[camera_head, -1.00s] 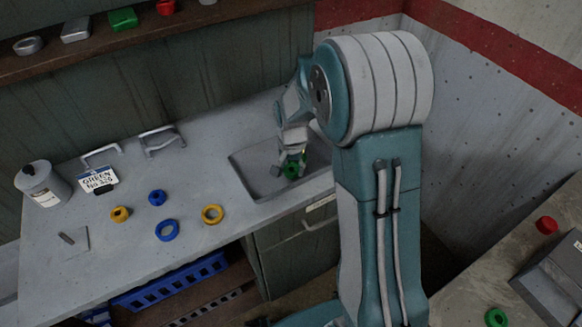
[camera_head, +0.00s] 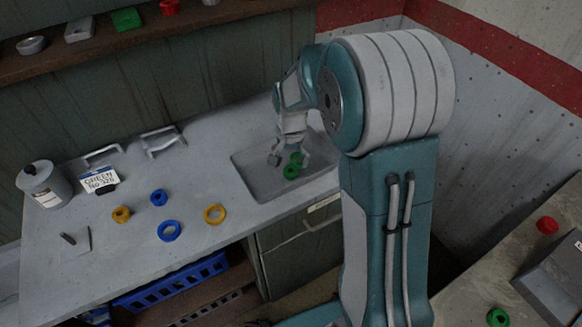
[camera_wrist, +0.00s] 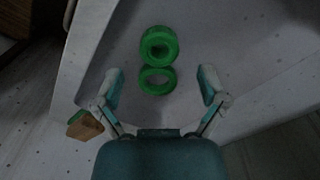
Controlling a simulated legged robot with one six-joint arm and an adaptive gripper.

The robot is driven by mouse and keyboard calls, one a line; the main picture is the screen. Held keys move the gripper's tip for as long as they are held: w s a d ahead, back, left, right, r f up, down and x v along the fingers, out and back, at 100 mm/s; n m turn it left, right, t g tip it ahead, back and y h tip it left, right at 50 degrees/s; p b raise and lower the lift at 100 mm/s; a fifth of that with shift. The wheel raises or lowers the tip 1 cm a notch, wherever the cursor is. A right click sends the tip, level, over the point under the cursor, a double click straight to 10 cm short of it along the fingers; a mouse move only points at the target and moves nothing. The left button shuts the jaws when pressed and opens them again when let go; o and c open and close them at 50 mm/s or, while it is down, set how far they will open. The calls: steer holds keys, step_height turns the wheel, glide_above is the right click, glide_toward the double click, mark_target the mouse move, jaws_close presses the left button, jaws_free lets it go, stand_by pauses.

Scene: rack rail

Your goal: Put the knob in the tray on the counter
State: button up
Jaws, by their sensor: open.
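A green knob (camera_wrist: 158,45) and a green ring (camera_wrist: 157,81) lie against each other in the grey tray (camera_wrist: 100,62) on the counter. In the head view the green pieces show inside the tray (camera_head: 250,178), partly behind my fingers. My gripper (camera_wrist: 160,78) is open, with its fingers spread to either side of the green ring and no contact visible. In the head view my gripper (camera_head: 291,158) hangs just over the green pieces. A card (camera_head: 99,180) on the counter reads "GREEN No 320".
A yellow knob (camera_head: 121,214), blue knob (camera_head: 159,197), blue ring (camera_head: 170,231) and yellow ring (camera_head: 215,214) lie left of the tray. A white canister (camera_head: 44,185) stands at the counter's left. A red piece (camera_head: 547,225) and green piece (camera_head: 498,318) lie on the right surface.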

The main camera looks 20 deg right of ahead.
step_height(320, 180, up, 8)
steer(key=s+a+r+n+t, duration=0.1)
steer(key=s+r+n+t, duration=0.1)
steer(key=s, duration=0.9)
steer(key=s+a+r+n+t, duration=0.1)
steer(key=s+r+n+t, duration=0.2)
steer(key=s, duration=0.8)
step_height(320, 180, up, 5)
steer(key=n, duration=0.2)
steer(key=shift+s+f+n+t, duration=0.2)
steer(key=shift+s+n+t, duration=0.1)
steer(key=shift+s, duration=0.05)
